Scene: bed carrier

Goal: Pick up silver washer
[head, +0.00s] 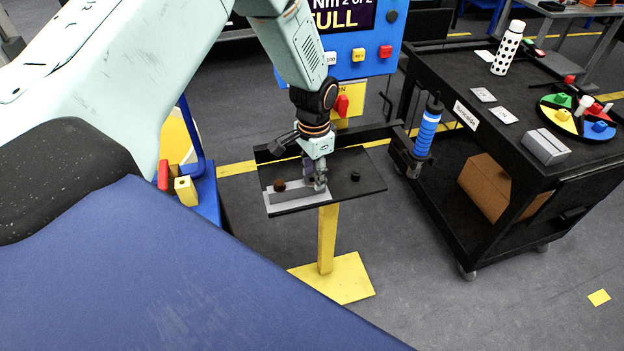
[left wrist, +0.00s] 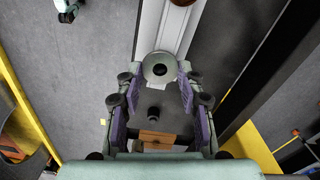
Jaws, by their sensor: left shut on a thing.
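The silver washer (left wrist: 160,68) is a round, pale grey disc with a dark hole. In the left wrist view it sits between the fingertips of my left gripper (left wrist: 159,78), which is shut on it. In the head view my left gripper (head: 318,182) points down at the small black tray (head: 372,184), over the right end of a light grey slotted block (head: 297,199). The washer cannot be made out there behind the fingers. The grey block also shows in the left wrist view (left wrist: 150,30), right beside the washer. I cannot tell whether the washer touches it. My right gripper is out of view.
A brown round piece (head: 279,185) sits at the block's left end, and a small black piece (head: 355,176) lies on the tray's right. The tray stands on a yellow post (head: 327,240). A black cart (head: 470,110) stands to the right, a blue machine panel (head: 358,45) behind.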

